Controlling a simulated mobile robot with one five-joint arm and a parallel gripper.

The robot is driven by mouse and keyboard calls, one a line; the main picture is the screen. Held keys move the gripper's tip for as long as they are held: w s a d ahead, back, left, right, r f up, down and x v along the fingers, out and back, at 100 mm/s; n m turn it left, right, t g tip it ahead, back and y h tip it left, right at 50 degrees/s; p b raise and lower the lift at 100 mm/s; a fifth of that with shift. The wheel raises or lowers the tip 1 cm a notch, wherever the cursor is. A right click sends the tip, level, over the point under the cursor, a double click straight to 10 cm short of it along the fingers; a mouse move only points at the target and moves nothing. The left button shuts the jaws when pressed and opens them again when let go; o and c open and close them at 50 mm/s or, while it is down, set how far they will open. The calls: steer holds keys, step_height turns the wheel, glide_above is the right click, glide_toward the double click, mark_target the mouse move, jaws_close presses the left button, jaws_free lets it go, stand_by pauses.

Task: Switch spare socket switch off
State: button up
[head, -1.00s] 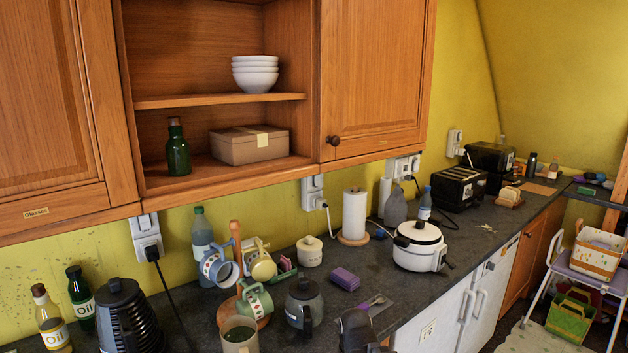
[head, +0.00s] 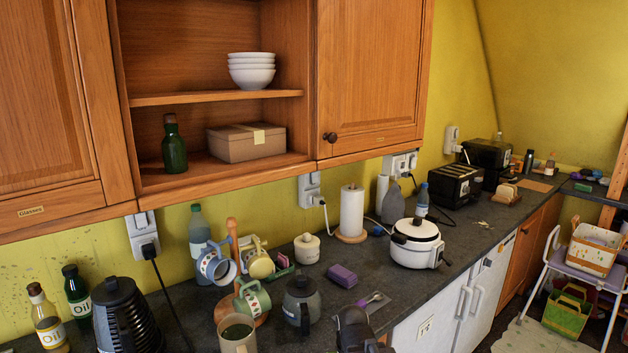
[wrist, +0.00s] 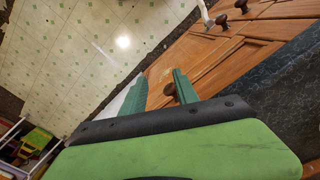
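Several white wall sockets sit under the cupboards in the head view. The left one (head: 143,236) has a black plug and cord in it. The middle one (head: 310,190) holds a white plug. A wider one (head: 400,164) is further right, and another (head: 452,140) is near the corner. No label tells which is the spare socket, and switch positions are too small to read. My gripper (wrist: 155,88) shows in the wrist view with its two green fingers apart and nothing between them. It is away from the sockets, with floor and wooden cupboard fronts beyond it.
The dark worktop (head: 290,268) carries a black kettle (head: 125,318), a mug tree with mugs, a paper towel roll (head: 352,212), a white cooker (head: 415,243) and a toaster (head: 456,186). The upper cupboard (head: 215,172) overhangs the wall sockets. A stool (head: 566,262) stands at right.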

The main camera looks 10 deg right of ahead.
steer(key=shift+r, duration=0.1)
steer(key=shift+c, duration=1)
step_height(320, 180, up, 16)
steer(key=p, duration=1.5)
steer(key=shift+f+p, duration=0.25)
steer(key=shift+p, duration=0.1)
jaws_close()
steer(key=shift+f+b, duration=0.35)
